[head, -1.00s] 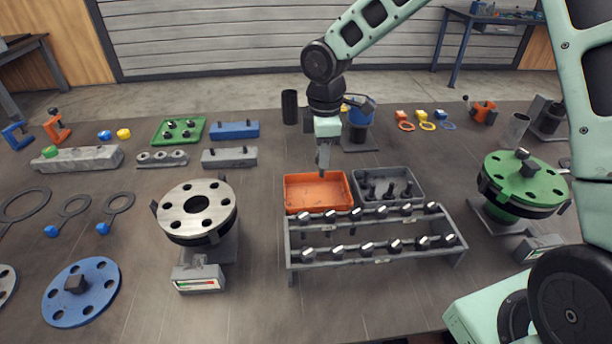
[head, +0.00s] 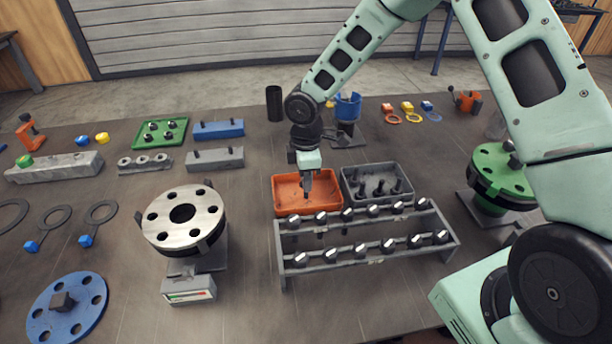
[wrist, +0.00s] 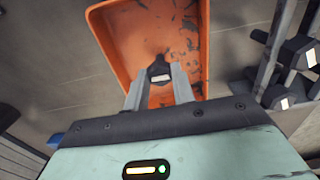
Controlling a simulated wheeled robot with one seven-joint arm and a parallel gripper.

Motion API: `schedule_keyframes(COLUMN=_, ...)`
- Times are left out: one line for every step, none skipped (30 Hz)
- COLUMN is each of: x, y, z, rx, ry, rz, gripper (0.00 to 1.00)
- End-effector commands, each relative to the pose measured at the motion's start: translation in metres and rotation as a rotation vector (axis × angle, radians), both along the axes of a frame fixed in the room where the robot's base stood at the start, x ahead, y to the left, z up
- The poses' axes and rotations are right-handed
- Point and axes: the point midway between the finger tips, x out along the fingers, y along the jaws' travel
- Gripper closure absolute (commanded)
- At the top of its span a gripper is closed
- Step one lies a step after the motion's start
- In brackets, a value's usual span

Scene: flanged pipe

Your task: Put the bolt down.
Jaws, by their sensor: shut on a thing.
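My gripper (head: 307,188) is over the orange tray (head: 288,203) in the head view, pointing down with its fingers at the tray's opening. In the wrist view, my gripper (wrist: 160,82) is shut on a dark bolt (wrist: 159,70) with a hexagonal head and a pale mark. The bolt is between the fingertips, with the inside of the orange tray (wrist: 118,30) behind it. I cannot tell whether the bolt touches the tray floor. In the head view the bolt is too small to make out clearly.
A grey tray (head: 352,186) with several upright bolts stands right of the orange tray. A two-level bolt rack (head: 335,262) stands in front of both. A silver flange (head: 205,215) is to the left, a green flange (head: 505,180) to the right.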

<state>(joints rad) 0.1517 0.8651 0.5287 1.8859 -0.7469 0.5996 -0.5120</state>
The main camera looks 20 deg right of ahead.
Motion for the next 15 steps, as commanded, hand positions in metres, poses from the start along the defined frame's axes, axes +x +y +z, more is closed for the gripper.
schedule_keyframes(x=0.0006, y=0.0004, z=-0.0003, rx=0.001, ry=-0.002, rz=0.001, gripper=1.00)
schedule_keyframes(x=0.0008, y=0.0004, z=-0.0003, rx=0.000, ry=-0.003, rz=0.001, gripper=1.00)
schedule_keyframes(x=0.0008, y=0.0003, z=-0.0001, rx=0.000, ry=-0.003, rz=0.000, gripper=1.00)
schedule_keyframes(x=0.0007, y=0.0002, z=-0.0001, rx=0.000, ry=-0.003, rz=0.000, gripper=1.00)
schedule_keyframes(x=0.0007, y=0.0002, z=-0.0001, rx=0.000, ry=-0.003, rz=0.000, gripper=1.00)
schedule_keyframes(x=0.0007, y=0.0001, z=-0.0001, rx=0.001, ry=-0.002, rz=0.000, gripper=1.00)
schedule_keyframes(x=0.0006, y=0.0001, z=-0.0006, rx=0.001, ry=-0.002, rz=0.000, gripper=1.00)
schedule_keyframes(x=0.0006, y=0.0001, z=-0.0014, rx=0.001, ry=-0.002, rz=0.000, gripper=1.00)
schedule_keyframes(x=0.0006, y=0.0001, z=-0.0029, rx=0.000, ry=-0.002, rz=0.000, gripper=1.00)
schedule_keyframes(x=0.0005, y=0.0002, z=-0.0040, rx=0.001, ry=-0.002, rz=0.000, gripper=1.00)
schedule_keyframes(x=0.0005, y=0.0001, z=-0.0034, rx=0.001, ry=-0.002, rz=0.000, gripper=0.70)
schedule_keyframes(x=0.0005, y=0.0000, z=-0.0030, rx=0.001, ry=-0.002, rz=0.000, gripper=0.58)
schedule_keyframes(x=0.0005, y=0.0000, z=-0.0029, rx=0.001, ry=-0.002, rz=0.000, gripper=0.53)
schedule_keyframes(x=0.0005, y=0.0000, z=-0.0029, rx=0.000, ry=-0.002, rz=-0.001, gripper=0.53)
schedule_keyframes(x=0.0005, y=0.0000, z=-0.0029, rx=0.000, ry=-0.002, rz=-0.001, gripper=0.53)
